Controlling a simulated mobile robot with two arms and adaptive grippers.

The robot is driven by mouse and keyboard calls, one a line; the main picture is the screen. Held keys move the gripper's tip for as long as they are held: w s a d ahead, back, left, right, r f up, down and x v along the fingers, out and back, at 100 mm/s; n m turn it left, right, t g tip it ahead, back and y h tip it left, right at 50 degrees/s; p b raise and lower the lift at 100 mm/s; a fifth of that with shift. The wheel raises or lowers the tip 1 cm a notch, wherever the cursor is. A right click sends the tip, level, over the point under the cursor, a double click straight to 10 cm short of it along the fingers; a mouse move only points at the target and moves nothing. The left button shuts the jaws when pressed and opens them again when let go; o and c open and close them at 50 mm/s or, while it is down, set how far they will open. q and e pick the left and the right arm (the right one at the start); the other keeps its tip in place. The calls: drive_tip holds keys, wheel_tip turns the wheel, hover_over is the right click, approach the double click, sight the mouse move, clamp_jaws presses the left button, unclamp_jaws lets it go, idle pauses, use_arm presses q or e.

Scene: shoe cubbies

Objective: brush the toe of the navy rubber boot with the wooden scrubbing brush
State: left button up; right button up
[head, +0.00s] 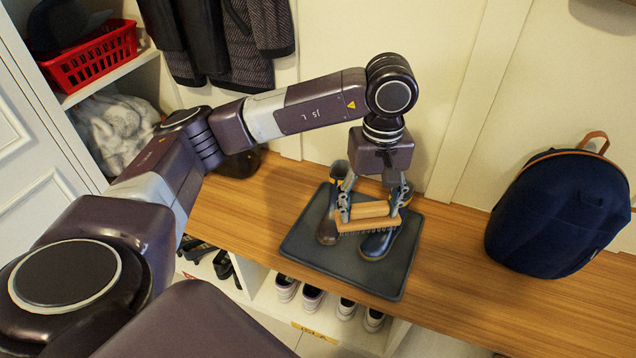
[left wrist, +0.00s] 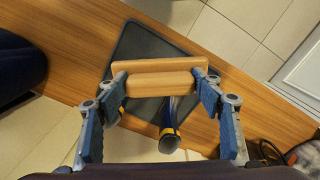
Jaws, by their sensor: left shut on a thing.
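My left gripper (head: 371,208) is shut on the wooden scrubbing brush (head: 368,210), with a finger at each end of it. The brush is level, its bristles facing down; it also shows in the left wrist view (left wrist: 155,78). The navy rubber boot (head: 377,245) stands on a dark tray (head: 388,283), its toe towards me, just below the right part of the brush. I cannot tell whether the bristles touch it. In the left wrist view the boot's yellow-trimmed part (left wrist: 168,140) shows and the brush hides some of the rest. My right gripper is not in view.
A navy backpack (head: 555,215) stands on the wooden bench (head: 470,270) at the right. Several shoes (head: 313,298) sit in the cubbies below. A red basket (head: 92,60) is on the upper left shelf.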

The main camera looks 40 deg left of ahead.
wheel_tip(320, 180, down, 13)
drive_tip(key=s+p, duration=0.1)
drive_tip(key=p, duration=0.2)
use_arm(q)
drive_tip(key=w+a+f+n+b, duration=0.1)
drive_tip(key=a+f+n, duration=0.3)
drive_tip(key=n, duration=0.6)
drive_tip(key=w+a+f+n, duration=0.1)
drive_tip(key=a+f+n, duration=0.3)
drive_tip(key=n, duration=0.6)
drive_tip(key=w+a+f+n+t+b, duration=0.1)
drive_tip(key=a+f+n, duration=0.3)
drive_tip(key=n, duration=0.6)
drive_tip(key=shift+w+a+f+n+b, duration=0.35)
drive_tip(key=shift+w+f, duration=0.15)
drive_tip(key=shift+f, duration=0.3)
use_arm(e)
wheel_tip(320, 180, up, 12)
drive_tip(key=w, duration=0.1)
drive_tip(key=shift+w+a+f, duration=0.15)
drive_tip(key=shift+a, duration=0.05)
use_arm(q)
drive_tip(key=shift+f, duration=0.1)
drive_tip(key=shift+f+b, duration=0.2)
drive_tip(key=shift+b, duration=0.1)
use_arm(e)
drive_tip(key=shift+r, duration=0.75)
